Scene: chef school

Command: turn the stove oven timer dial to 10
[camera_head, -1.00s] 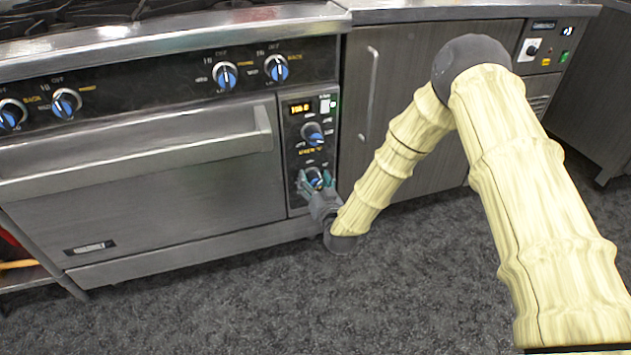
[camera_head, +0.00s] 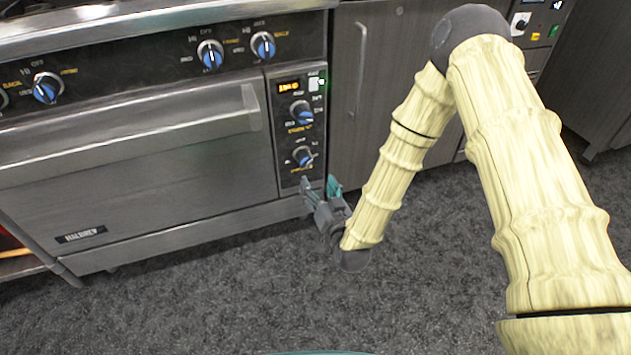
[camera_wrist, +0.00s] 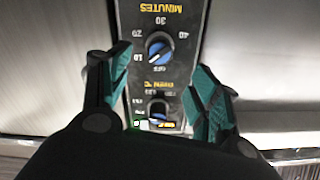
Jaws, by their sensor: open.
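The timer dial (camera_head: 303,157) is the lower blue-and-black knob on the oven's control panel. In the wrist view the timer dial (camera_wrist: 160,49) appears upside down, with MINUTES and the numbers 10 to 40 around it and OFF below it. Its white line lies on a slant, with one end toward the lower left near 10; I cannot tell the exact setting. My gripper (camera_head: 320,187) is open and empty, below and in front of the dial, apart from it. In the wrist view my gripper's fingers (camera_wrist: 150,85) stand either side of the panel.
A second knob (camera_head: 301,112), marked in degrees, and a lit display (camera_head: 289,87) sit above the timer dial. The oven door handle (camera_head: 130,135) juts out left of the panel. A cabinet with a vertical handle (camera_head: 361,70) stands right. The carpet (camera_head: 230,300) is clear.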

